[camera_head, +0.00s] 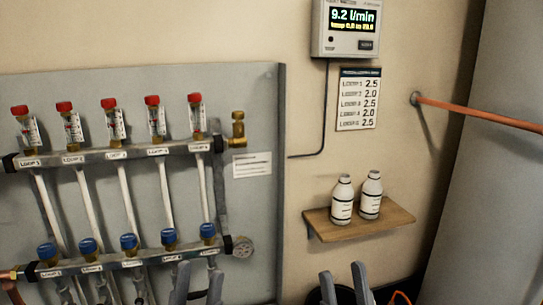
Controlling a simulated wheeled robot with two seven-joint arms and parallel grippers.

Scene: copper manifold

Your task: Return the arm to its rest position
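My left gripper (199,280) shows at the bottom edge, below the right end of the manifold's lower bar. Its two grey fingers are apart with nothing visible between them. My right gripper (343,280) shows at the bottom edge, below the wooden shelf. Its two fingers are also apart and nothing shows between them. Only the fingers' upper parts are in view; both arms and wrists are out of the picture. The manifold (135,152) has several red-capped flow meters on the upper bar and several blue caps on the lower bar.
A wooden shelf (390,226) holds two white bottles (342,203) (371,197). A display (353,28) reads 9.2 l/min above a loop chart (358,99). A copper pipe (478,113) crosses at right. A dark round object (315,297) is partly visible at bottom.

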